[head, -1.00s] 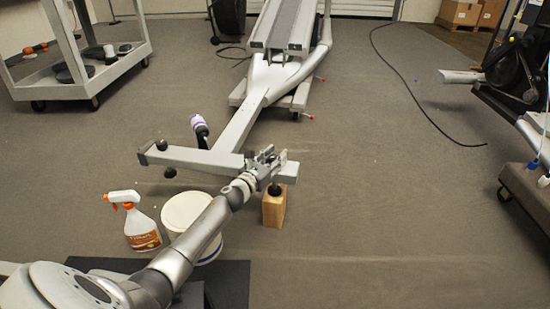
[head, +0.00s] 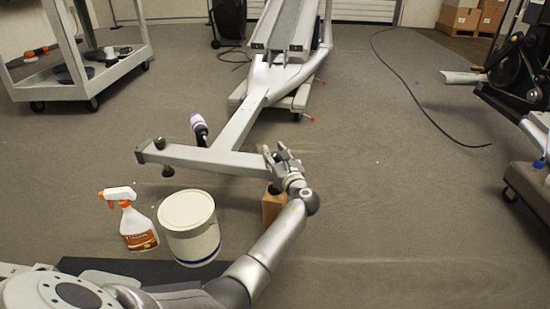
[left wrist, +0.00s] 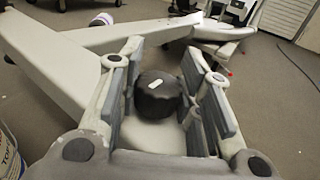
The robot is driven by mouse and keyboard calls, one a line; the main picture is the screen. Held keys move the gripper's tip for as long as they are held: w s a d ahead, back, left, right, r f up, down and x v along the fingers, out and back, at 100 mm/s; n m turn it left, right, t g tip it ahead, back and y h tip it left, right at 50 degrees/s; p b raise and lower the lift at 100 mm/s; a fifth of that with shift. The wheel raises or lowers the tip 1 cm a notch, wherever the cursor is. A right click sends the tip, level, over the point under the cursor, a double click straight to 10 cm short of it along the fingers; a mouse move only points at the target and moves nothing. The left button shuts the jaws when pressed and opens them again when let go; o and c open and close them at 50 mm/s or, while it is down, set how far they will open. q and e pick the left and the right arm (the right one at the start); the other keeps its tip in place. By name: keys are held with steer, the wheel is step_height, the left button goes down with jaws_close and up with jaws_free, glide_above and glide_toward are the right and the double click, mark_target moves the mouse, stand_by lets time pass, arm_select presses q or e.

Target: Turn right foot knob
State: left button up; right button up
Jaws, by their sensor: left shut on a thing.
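The grey elliptical's crossbar (head: 205,158) lies low over the floor, with a dark foot (head: 168,171) under its left end. My left gripper (head: 279,154) is at the crossbar's right end. In the left wrist view, the black round right foot knob (left wrist: 158,95), with a small white mark, sits between the two fingers of this gripper (left wrist: 160,88). The fingers are shut on the knob's sides. My right gripper is not in view.
A wooden block (head: 273,207) stands under the crossbar's right end, partly behind my wrist. A white bucket (head: 190,230) and a spray bottle (head: 138,226) stand left of my arm. A purple-and-black bottle (head: 199,128) is behind the crossbar.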

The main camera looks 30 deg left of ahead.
arm_select(q)
steer(key=shift+n+g+y+b, duration=0.65)
steer(key=shift+n+g+y, duration=0.5)
steer(key=shift+g, duration=0.65)
steer(key=shift+a+n+g, duration=0.1)
steer(key=shift+n+g, duration=0.3)
steer(key=shift+n, duration=0.05)
steer(key=o, duration=1.1)
steer(key=shift+c, duration=0.2)
steer(key=v, duration=1.2)
